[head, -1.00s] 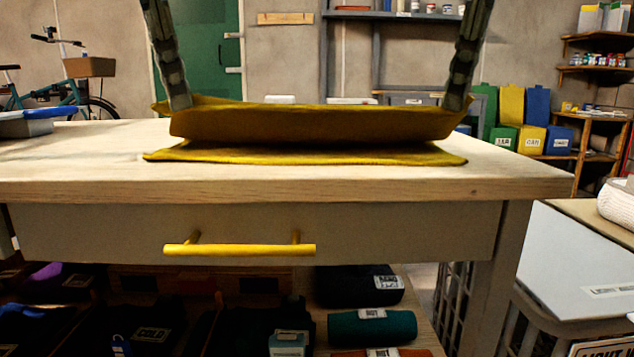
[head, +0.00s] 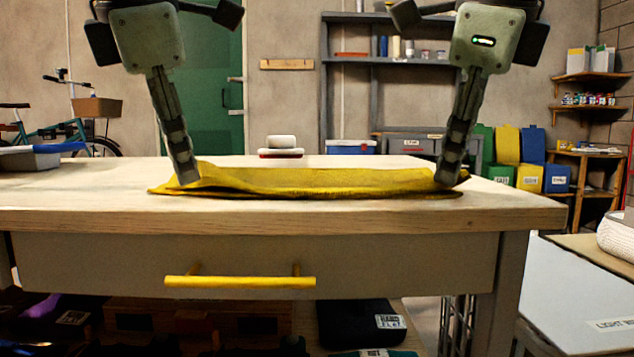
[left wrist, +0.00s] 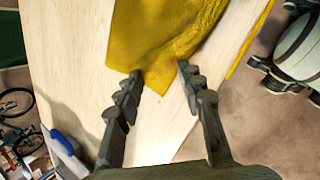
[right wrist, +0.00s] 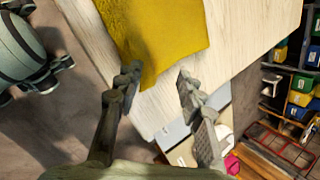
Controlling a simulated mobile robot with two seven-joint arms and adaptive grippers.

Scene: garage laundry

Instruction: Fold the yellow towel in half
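The yellow towel (head: 315,183) lies across the wooden table near its front edge, with a low doubled-over shape and slightly raised ends. My left gripper (head: 187,178) is lowered at the towel's left end. In the left wrist view its fingers stand apart, with a towel corner (left wrist: 160,78) lying between the fingertips, not pinched. My right gripper (head: 449,181) is lowered at the towel's right end. How well the layers' edges line up is hard to tell.
The wooden table (head: 80,205) is bare around the towel. A grey-blue tray (head: 35,158) stands at its left end. White and red items (head: 281,147) and a blue box (head: 350,147) show beyond the towel. A yellow drawer handle (head: 240,282) sits below the tabletop.

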